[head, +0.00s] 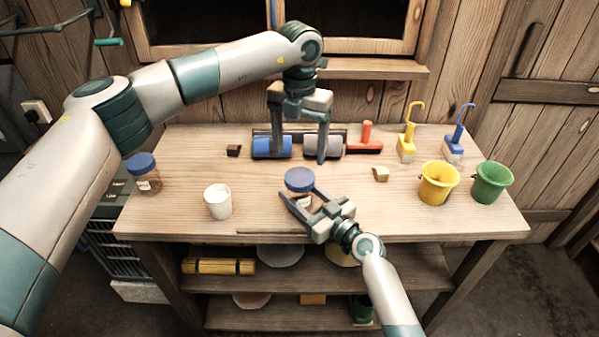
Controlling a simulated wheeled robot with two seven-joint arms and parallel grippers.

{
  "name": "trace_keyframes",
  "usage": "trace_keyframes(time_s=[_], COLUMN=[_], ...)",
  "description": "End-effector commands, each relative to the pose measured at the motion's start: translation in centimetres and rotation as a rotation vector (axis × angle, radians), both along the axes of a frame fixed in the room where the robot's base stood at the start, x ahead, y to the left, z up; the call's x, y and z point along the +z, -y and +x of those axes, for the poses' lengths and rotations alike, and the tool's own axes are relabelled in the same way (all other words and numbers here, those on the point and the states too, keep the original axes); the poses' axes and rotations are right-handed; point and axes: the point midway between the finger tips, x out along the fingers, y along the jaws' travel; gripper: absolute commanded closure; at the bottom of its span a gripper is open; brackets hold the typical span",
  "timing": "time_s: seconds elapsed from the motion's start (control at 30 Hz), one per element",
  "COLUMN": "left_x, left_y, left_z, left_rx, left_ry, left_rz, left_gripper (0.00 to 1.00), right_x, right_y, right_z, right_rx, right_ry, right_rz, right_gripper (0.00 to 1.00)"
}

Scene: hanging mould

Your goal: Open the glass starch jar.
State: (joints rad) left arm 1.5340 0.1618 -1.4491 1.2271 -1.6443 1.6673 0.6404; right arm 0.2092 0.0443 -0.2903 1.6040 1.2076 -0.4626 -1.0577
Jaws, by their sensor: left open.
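A glass jar with a blue lid (299,180) stands near the middle of the table, its lid on. My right gripper (301,194) comes in from the front right, low over the table, with its fingers on both sides of the jar body, closed on it. The fingers hide much of the glass, so its contents barely show. My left gripper (298,160) points down just behind and above the lid. Its fingers are wide apart and empty. A second jar with a blue lid (145,175) and brownish contents stands at the table's left edge.
A white cup (218,202) stands front left. Blue (271,147) and grey (330,146) rollers lie behind the jar, beside a red-handled tool (366,140). Yellow (438,184) and green (491,183) buckets stand at right. A small wooden block (380,174) lies right of the jar.

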Motion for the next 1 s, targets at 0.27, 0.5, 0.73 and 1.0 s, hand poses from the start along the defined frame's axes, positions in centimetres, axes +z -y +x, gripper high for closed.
trace_keyframes(time_s=[0.27, 0.5, 0.73, 1.0], left_x=[-0.01, -0.01, -0.02, -0.02], left_y=[0.01, 0.01, 0.00, 0.01], left_z=[0.00, -0.01, -0.01, 0.00], left_rx=[-0.207, -0.541, -0.887, -1.292], left_ry=[0.000, 0.000, 0.000, -0.001], left_rz=[0.000, 0.000, 0.000, 0.000], left_gripper=[0.26, 0.26, 0.26, 0.26], right_x=[-0.01, -0.01, -0.01, -0.01], right_y=[0.02, 0.03, 0.03, 0.03], right_z=[-0.01, 0.00, 0.00, 0.00], right_rx=[0.000, 0.000, 0.000, 0.000], right_ry=[0.000, 0.000, 0.000, 0.000], right_rz=[0.000, 0.000, 0.000, 0.000], right_gripper=[1.00, 1.00, 1.00, 1.00])
